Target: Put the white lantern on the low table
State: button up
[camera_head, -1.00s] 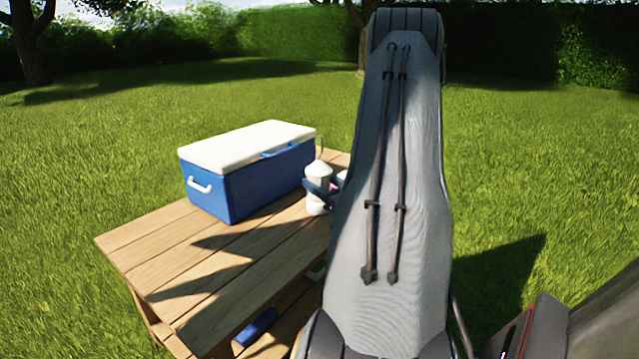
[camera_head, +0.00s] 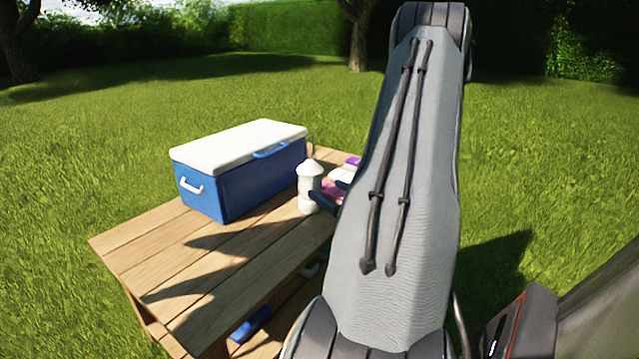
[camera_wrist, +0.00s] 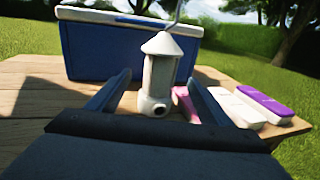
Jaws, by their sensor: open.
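The white lantern (camera_head: 309,188) has a cone-shaped roof and stands upright on the slatted wooden table (camera_head: 150,245), close to the blue cooler. In the wrist view the lantern (camera_wrist: 160,72) shows straight ahead, with a small dark hole near its foot. My gripper (camera_wrist: 158,78) is open, with one dark blue finger on each side in the picture and the lantern beyond and between them. The fingers appear clear of it. In the head view only a bit of a finger (camera_head: 322,201) shows beside the lantern's right side; my arm hides the rest.
A blue cooler (camera_head: 245,180) with a white lid stands behind and left of the lantern. Purple-and-white (camera_wrist: 262,104), white (camera_wrist: 237,107) and pink (camera_wrist: 184,103) items lie to the right. A blue object (camera_head: 250,325) lies on the lower shelf. The table's front left is bare.

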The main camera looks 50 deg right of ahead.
jog(key=shift+s+a, duration=0.15)
jog(key=shift+s, duration=0.65)
jog(key=shift+s+a, duration=0.15)
jog(key=shift+s, duration=0.6)
